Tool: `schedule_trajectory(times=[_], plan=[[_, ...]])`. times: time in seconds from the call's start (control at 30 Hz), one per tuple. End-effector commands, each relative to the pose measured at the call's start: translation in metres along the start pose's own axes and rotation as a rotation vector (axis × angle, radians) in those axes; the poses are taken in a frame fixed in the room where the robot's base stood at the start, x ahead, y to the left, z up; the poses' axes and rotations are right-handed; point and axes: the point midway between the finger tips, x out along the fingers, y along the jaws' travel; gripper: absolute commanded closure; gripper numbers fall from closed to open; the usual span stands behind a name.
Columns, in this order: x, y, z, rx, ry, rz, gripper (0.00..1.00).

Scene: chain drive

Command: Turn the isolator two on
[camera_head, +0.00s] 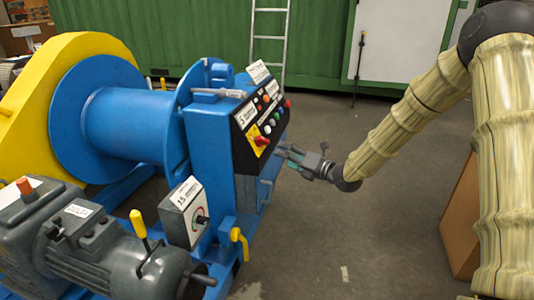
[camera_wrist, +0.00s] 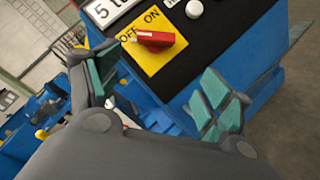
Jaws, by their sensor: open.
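The isolator switch is a red rotary handle (camera_wrist: 153,40) on a yellow plate (camera_wrist: 158,57) marked OFF and ON. Its left end appears to lie by the OFF mark. In the head view the red handle (camera_head: 262,140) sits low on the black control panel of the blue machine. No label reading isolator two is legible. My gripper (camera_head: 287,152) is just right of the panel in the head view. In the wrist view my gripper (camera_wrist: 157,88) is open and empty, with its fingers spread below the handle and apart from it.
Coloured buttons (camera_head: 267,129) and labels crowd the black panel. A grey box with a dial (camera_head: 200,218), a yellow lever (camera_head: 138,224) and a grey motor (camera_head: 95,250) stand nearby.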

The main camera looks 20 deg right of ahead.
Motion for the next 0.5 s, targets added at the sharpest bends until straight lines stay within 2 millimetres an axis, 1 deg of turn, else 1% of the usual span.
schedule_trajectory(times=[0.03, 0.1, 0.27, 0.37, 0.5], plan=[[0.0, -0.002, 0.007, -0.056, -0.014, 0.022, 0.21], [0.0, 0.001, 0.015, -0.119, -0.024, 0.044, 0.21], [0.002, 0.005, 0.025, -0.183, -0.034, 0.064, 0.21], [0.01, 0.005, 0.025, -0.187, -0.033, 0.065, 0.21], [0.029, 0.006, 0.025, -0.184, -0.034, 0.064, 0.21]])
